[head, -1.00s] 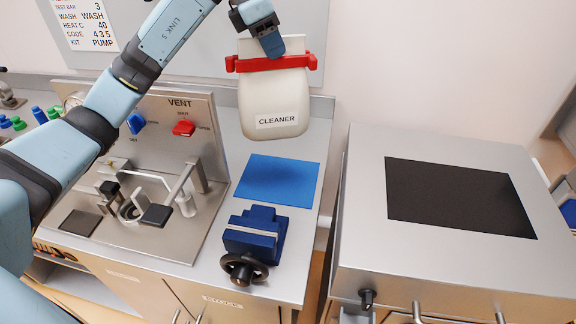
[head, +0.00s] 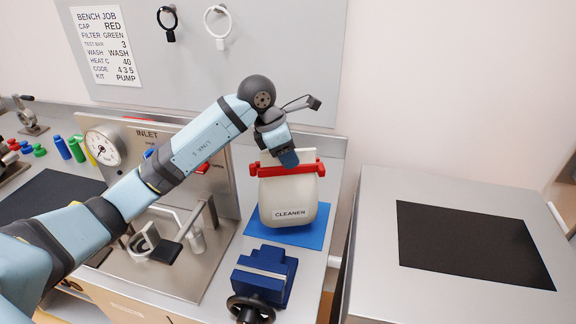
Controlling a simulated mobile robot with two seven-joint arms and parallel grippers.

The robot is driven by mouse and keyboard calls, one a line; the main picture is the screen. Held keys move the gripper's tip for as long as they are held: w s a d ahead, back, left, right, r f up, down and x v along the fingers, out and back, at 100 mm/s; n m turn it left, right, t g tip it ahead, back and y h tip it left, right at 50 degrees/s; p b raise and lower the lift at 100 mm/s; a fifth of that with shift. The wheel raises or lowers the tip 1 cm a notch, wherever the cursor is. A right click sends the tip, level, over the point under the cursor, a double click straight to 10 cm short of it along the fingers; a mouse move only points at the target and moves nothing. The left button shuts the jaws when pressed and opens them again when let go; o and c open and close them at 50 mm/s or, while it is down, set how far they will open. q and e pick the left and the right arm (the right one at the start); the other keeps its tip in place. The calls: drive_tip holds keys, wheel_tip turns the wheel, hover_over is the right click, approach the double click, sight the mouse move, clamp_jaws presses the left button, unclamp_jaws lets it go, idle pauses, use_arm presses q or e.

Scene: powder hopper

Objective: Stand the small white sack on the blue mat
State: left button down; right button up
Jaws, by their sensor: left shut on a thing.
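The small white sack (head: 286,196) has a red clamp bar (head: 288,169) across its top and a label reading CLEANER. It hangs upright in front of the blue mat (head: 318,237) in the head view and covers much of it. I cannot tell whether its bottom touches the mat. My left gripper (head: 289,160) is shut on the sack's top, at the red bar. My right gripper is not in view.
A blue vise (head: 264,274) with a black handwheel stands just in front of the mat. A steel panel with a gauge (head: 103,146) is to the left. A separate steel cabinet with a black mat (head: 472,243) is at the right, across a gap.

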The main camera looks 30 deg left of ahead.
sight(294, 178)
use_arm(q)
drive_tip(key=shift+f, duration=1.75)
drive_tip(key=c, duration=0.7)
unclamp_jaws()
drive_tip(key=shift+f, duration=0.15)
drive_tip(key=v, duration=1.2)
